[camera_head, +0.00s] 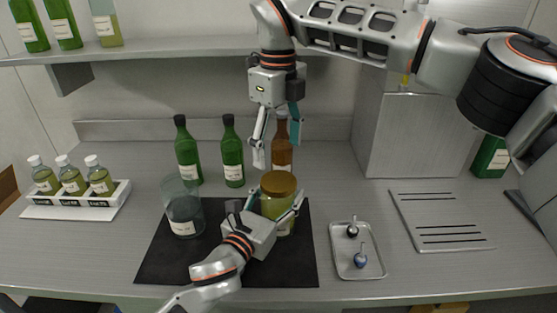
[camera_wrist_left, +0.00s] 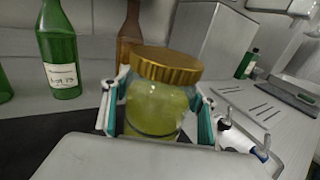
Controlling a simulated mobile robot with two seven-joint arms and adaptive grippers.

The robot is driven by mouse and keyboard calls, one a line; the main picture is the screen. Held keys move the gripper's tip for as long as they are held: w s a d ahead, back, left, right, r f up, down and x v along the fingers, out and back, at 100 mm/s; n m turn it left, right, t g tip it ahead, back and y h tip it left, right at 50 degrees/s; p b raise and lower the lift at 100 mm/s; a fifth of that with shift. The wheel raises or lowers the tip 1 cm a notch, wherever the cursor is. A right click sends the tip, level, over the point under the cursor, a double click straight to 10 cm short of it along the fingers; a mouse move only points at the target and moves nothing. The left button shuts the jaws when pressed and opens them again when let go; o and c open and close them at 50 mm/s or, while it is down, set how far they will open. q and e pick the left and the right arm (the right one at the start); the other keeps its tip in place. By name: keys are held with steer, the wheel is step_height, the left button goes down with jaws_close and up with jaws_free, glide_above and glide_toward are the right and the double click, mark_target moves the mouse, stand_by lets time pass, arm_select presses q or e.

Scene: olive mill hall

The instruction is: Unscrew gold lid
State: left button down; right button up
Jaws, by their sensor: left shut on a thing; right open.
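A glass jar (camera_head: 280,213) of yellow-green liquid stands on the black mat (camera_head: 165,262), and the gold lid (camera_head: 278,184) sits on its top. My left gripper (camera_head: 275,212) is shut on the jar's body from the front left. In the left wrist view the jar (camera_wrist_left: 156,108) is between both finger pads, and the gold lid (camera_wrist_left: 166,66) is above them, looking level on the rim. My right gripper (camera_head: 277,150) points down with open fingers above and a little behind the lid, apart from it. It is empty.
Green bottles (camera_head: 232,152) and a brown bottle (camera_head: 282,152) stand behind. A metal tray (camera_head: 357,262) with two small items lies right. A rack of small bottles (camera_head: 75,200) is far left.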

mark_target(278, 181)
steer(key=m, duration=1.4)
steer(key=shift+m, duration=0.3)
steer(key=m, duration=0.3)
steer(key=shift+m, duration=0.4)
steer(key=m, duration=0.3)
steer(key=shift+m, duration=0.4)
steer(key=m, duration=0.5)
steer(key=shift+f+m, duration=0.4)
steer(key=shift+f, duration=3.6)
